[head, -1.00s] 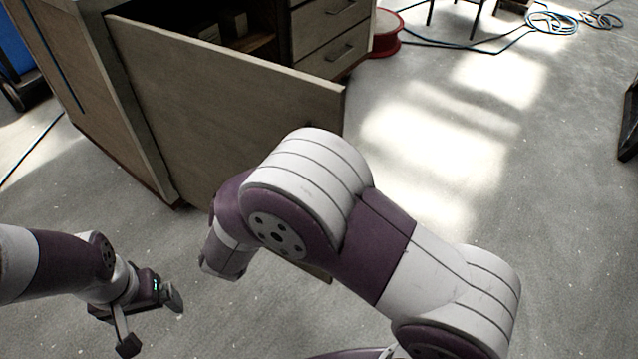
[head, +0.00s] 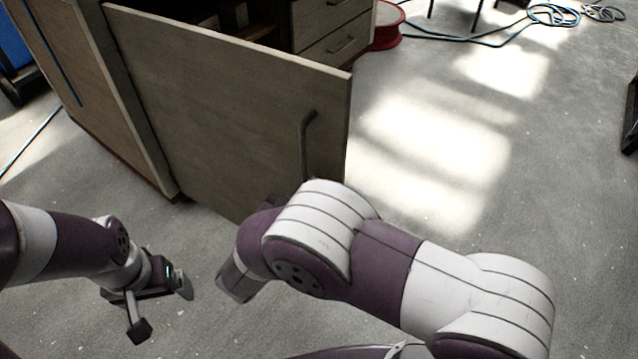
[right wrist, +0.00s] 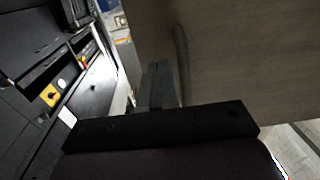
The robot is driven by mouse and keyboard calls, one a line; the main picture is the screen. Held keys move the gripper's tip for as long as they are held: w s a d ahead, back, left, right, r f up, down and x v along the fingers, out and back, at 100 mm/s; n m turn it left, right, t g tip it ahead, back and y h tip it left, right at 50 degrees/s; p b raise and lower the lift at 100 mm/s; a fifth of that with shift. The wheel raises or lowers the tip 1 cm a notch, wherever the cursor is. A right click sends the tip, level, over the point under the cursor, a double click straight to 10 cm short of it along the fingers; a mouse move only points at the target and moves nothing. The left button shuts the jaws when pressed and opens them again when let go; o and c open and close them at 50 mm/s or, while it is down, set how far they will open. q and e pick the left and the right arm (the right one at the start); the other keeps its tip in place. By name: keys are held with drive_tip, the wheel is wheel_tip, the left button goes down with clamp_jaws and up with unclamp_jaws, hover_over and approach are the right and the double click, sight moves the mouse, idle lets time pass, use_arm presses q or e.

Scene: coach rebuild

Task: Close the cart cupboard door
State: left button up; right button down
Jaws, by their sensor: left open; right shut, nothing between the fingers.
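The cart cupboard door (head: 225,105) stands open, swung out from the cart (head: 95,75). Its bar handle (head: 305,145) is near the free edge. In the right wrist view the door (right wrist: 240,60) fills the right side, with the handle (right wrist: 181,60) close beyond my right gripper (right wrist: 158,72). The right gripper's fingers are shut with nothing between them; whether they touch the door I cannot tell. In the head view my right arm hides that gripper. My left gripper (head: 162,310) is open and empty, low at the left over the floor, apart from the door.
Drawers (head: 335,35) and a dark open compartment (head: 240,22) show behind the door. A red reel (head: 387,28) stands by the cart's far corner, with blue cable (head: 555,15) on the floor beyond. The concrete floor (head: 470,170) to the right is clear.

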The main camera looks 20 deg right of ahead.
drive_tip(key=shift+b+x, duration=0.35)
drive_tip(key=shift+x, duration=1.15)
